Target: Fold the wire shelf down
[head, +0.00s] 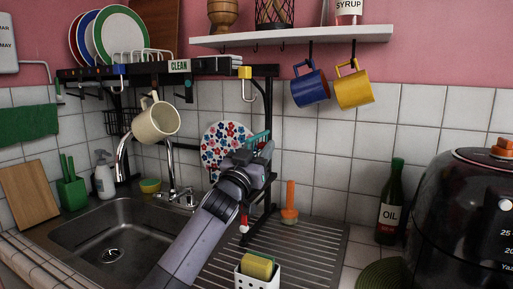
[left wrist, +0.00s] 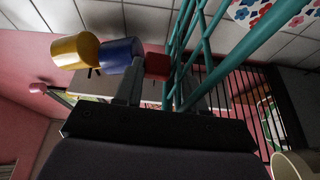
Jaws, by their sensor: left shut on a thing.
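The teal wire shelf (head: 258,137) shows in part in the head view, at the right side of the black over-sink rack (head: 268,95). My left gripper (head: 264,153) is at its edge and covers much of it. In the left wrist view, the teal wires (left wrist: 205,50) run upward beside the fingers, and a red piece (left wrist: 157,66) sits between the fingers. My left gripper is shut on the wire shelf there. The shelf's exact tilt is hard to tell. My right gripper is in neither view.
A cream mug (head: 156,120) hangs over the sink (head: 110,235). Blue (head: 310,87) and yellow (head: 354,88) mugs hang under the white shelf (head: 300,37). A white sponge holder (head: 256,278), an orange brush (head: 290,205) and an oil bottle (head: 391,205) stand nearby. The drainboard (head: 315,240) is partly clear.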

